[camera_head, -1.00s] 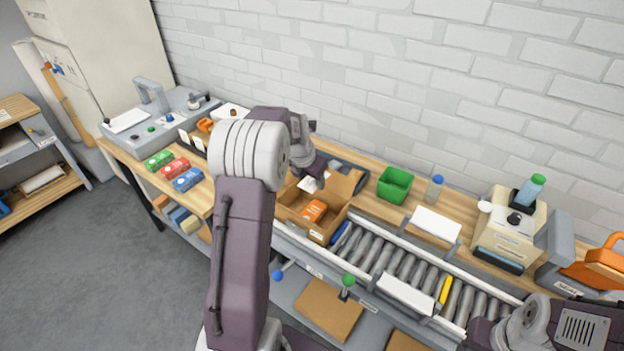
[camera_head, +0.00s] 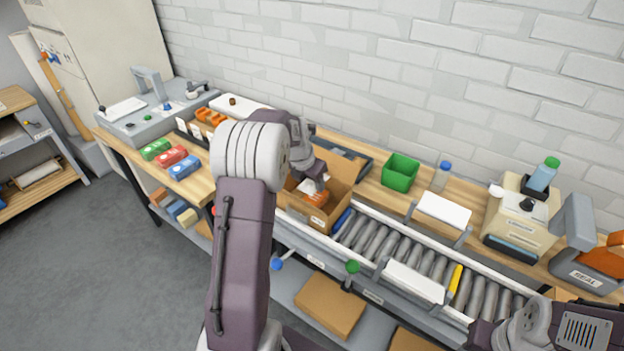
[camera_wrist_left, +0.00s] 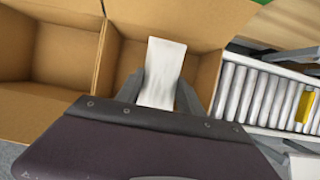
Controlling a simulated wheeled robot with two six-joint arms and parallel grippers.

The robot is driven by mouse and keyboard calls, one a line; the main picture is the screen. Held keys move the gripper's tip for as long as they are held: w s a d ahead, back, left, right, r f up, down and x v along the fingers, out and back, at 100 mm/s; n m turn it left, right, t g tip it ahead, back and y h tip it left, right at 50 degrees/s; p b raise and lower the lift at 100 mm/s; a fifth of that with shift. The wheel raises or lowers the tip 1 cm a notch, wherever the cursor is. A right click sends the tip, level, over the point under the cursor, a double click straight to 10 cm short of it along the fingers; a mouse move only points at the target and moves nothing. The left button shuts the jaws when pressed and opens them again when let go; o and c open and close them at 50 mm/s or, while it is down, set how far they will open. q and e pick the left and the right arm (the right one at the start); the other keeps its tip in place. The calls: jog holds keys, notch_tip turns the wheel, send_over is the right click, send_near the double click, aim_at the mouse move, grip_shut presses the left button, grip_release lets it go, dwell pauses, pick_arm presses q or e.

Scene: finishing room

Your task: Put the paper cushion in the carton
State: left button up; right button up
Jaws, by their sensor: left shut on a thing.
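In the left wrist view the cushion is over the cardboard interior of the carton (camera_wrist_left: 125,25). In the head view my left gripper (camera_head: 318,187) is low within the carton's opening and mostly hides the cushion. Whether the cushion touches the bottom is unclear. My right arm shows at the lower right, its jaws out of view.
A green bin (camera_head: 400,173) and a bottle (camera_head: 441,177) stand right of the carton. Green, red and blue boxes (camera_head: 171,157) lie on the bench to the left. The conveyor rollers (camera_head: 375,240) run right, with white plates (camera_head: 414,282) along the rails.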

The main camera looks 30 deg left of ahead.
pick_arm(q)
jog(key=shift+a+f+b, duration=0.1)
jog(key=shift+f+b, duration=0.45)
jog(key=shift+f, duration=1.3)
jog(key=o, duration=1.4)
jog(key=shift+r, duration=0.1)
jog(key=shift+r+p, duration=1.05)
jog(key=shift+p, duration=0.25)
jog(key=shift+r, duration=0.1)
notch_tip(320, 180, up, 6)
jog(key=p, duration=0.6)
jog(key=shift+p, duration=0.4)
